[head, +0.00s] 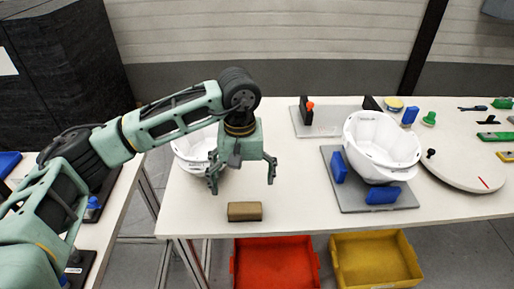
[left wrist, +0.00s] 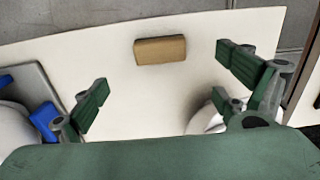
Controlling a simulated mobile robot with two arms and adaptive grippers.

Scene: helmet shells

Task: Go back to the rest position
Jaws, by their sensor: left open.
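My left gripper (head: 242,180) hangs open and empty above the table, fingers pointing down. In the left wrist view its two green fingers (left wrist: 165,84) are spread wide with nothing between them. A white helmet shell (head: 190,150) stands on the table behind and left of the gripper, partly hidden by my arm. A brown block (head: 244,211) lies near the table's front edge, in front of the gripper and apart from it; it also shows in the left wrist view (left wrist: 160,50). My right gripper is not in view.
A second white shell (head: 382,146) sits on a grey plate (head: 352,198) with blue blocks. A round turntable (head: 465,172) and several small tools lie at right. A red bin (head: 275,240) and a yellow bin (head: 376,238) stand below the front edge. A dark stack is at left.

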